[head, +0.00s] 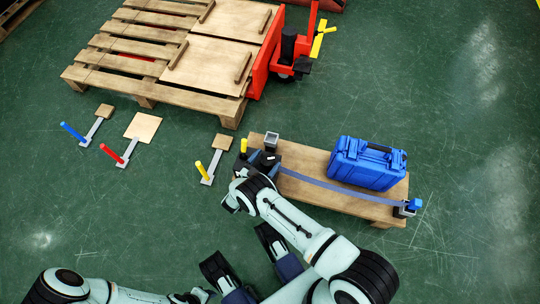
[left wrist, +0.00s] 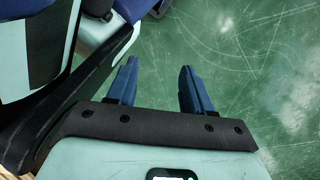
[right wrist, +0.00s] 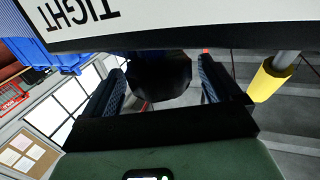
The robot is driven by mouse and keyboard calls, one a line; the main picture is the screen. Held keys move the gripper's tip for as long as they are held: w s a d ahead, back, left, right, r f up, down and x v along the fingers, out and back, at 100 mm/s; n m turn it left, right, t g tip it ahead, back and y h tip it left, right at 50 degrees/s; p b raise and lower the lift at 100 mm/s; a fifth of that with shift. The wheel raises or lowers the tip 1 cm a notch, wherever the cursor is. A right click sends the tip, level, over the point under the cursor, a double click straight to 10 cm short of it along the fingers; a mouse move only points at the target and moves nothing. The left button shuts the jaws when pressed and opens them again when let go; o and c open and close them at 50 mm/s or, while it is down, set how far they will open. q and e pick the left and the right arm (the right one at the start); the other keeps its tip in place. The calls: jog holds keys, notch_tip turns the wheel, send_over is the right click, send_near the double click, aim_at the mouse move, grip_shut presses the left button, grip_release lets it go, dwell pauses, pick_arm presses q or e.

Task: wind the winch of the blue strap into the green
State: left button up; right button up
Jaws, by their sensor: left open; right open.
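The blue strap (head: 325,184) runs along a wooden platform (head: 310,165), in front of a blue case (head: 367,163), to a blue-and-grey end fitting (head: 408,206). The winch is at the platform's left end, mostly hidden by my right arm; a yellow-topped handle (head: 243,145) shows there. My right gripper (head: 265,161) is at the winch, open. In the right wrist view a dark rounded knob (right wrist: 160,76) shows between or beyond its fingers; contact is unclear. A yellow grip (right wrist: 273,80) and a white panel (right wrist: 180,22) reading "TIGHT" show too. My left gripper (left wrist: 158,88) is open and empty. No green zone is visible.
A small grey box-like part (head: 271,139) stands on the platform near the winch. A wooden pallet (head: 150,45) and red pallet jack (head: 268,60) stand behind. Floor at right is clear.

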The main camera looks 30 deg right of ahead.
pick_arm(q)
jog(key=shift+w+d+r+t+p, duration=0.1)
jog(key=shift+w+r+t+p, duration=0.1)
jog(key=shift+w, duration=0.25)
jog(key=shift+w+r+t+p, duration=0.15)
jog(key=shift+w+r+t, duration=0.05)
jog(key=shift+w, duration=0.25)
pick_arm(e)
jog(key=v, duration=1)
jog(key=shift+a, duration=0.15)
pick_arm(q)
jog(key=shift+r, duration=0.1)
